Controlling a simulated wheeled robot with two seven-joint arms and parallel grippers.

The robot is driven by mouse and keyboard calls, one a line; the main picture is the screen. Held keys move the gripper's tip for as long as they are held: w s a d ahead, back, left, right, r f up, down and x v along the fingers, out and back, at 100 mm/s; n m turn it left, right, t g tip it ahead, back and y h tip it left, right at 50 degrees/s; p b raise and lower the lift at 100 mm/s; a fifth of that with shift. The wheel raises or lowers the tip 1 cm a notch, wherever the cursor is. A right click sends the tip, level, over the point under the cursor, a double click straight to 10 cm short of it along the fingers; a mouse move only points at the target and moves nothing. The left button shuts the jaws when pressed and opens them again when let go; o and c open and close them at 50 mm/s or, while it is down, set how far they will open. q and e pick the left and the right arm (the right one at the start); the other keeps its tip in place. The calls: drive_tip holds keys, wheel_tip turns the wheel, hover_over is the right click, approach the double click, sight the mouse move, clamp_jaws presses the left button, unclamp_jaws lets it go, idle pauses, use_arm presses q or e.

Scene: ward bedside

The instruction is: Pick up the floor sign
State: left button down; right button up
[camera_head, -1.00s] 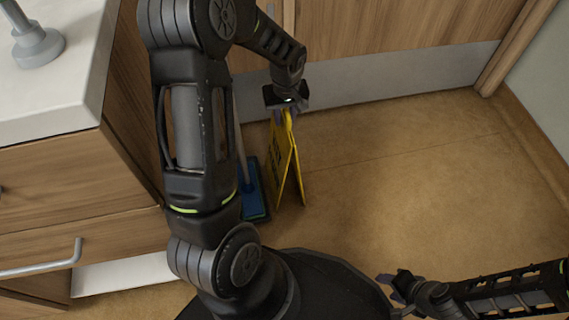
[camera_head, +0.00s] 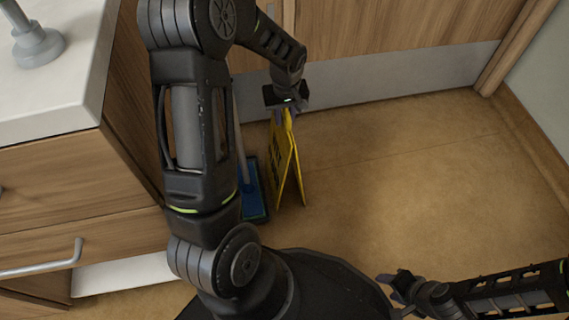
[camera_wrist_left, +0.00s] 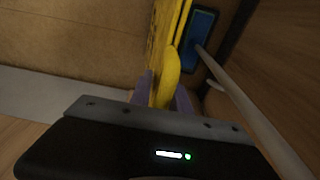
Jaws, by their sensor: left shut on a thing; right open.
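The yellow floor sign (camera_head: 281,165) stands upright as an A-frame on the brown floor, near the back wall panel, in the head view. My left gripper (camera_head: 287,112) is above it, pointing down, shut on its top edge. In the left wrist view the sign (camera_wrist_left: 167,78) runs up between the two purple-grey fingers of my left gripper (camera_wrist_left: 162,92). I cannot tell whether the sign's feet touch the floor. My right gripper (camera_head: 388,284) is open and empty at the lower right, far from the sign.
A blue mop head (camera_head: 252,190) with a pale handle stands close behind and left of the sign; it also shows in the left wrist view (camera_wrist_left: 202,30). A wooden cabinet with a white top (camera_head: 60,110) is at the left. Open floor (camera_head: 400,190) lies to the right.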

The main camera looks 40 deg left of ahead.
idle(0.5)
use_arm(q)
wheel_tip(320, 180, up, 10)
drive_tip(key=p, duration=0.4)
idle(0.6)
